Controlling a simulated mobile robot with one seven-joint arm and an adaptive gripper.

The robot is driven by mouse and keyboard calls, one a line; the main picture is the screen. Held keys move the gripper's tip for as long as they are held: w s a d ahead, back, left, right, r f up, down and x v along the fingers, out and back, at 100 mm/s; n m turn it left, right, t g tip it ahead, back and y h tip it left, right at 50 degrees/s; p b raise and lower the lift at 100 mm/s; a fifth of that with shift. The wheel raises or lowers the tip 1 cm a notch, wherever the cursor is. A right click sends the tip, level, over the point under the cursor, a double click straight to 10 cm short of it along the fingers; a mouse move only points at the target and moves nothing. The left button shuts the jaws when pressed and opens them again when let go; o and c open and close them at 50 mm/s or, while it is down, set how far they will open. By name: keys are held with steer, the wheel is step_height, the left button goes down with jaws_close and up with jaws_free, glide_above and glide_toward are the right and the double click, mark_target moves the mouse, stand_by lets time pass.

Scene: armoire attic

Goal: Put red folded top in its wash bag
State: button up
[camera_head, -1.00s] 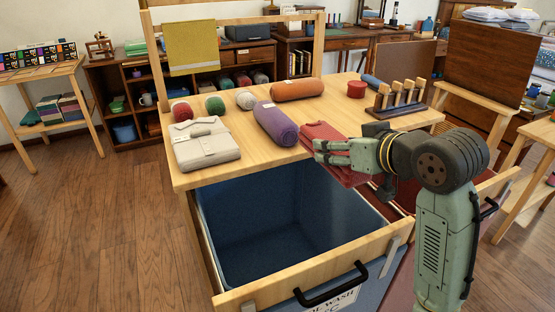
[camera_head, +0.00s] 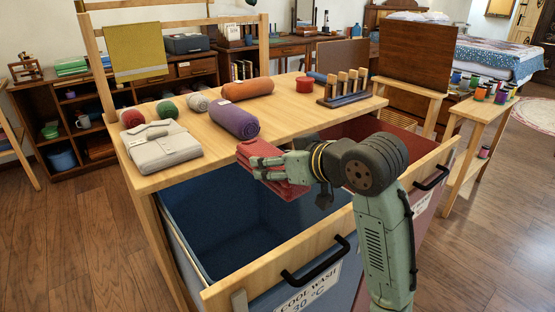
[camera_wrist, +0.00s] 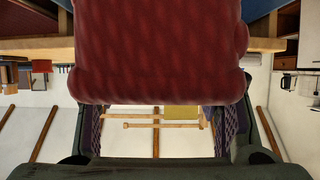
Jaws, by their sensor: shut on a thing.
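The red folded top (camera_head: 262,163) is held in my gripper (camera_head: 279,171), off the tabletop, at the table's front edge above the blue bag. In the wrist view the red top (camera_wrist: 158,50) fills the upper middle between my two fingers. The blue wash bag (camera_head: 186,213) hangs open in a pulled-out wooden frame on the left; its label reads "COOL WASH 30 °C". A red bag (camera_head: 404,120) sits open to its right, partly hidden by my arm. Its own label (camera_head: 421,204) is too small to read.
A side table with spools (camera_head: 481,92) stands at right.

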steer(key=shift+r, duration=0.1)
steer(key=o, duration=1.3)
steer(key=v, duration=1.2)
steer(key=shift+s, duration=0.1)
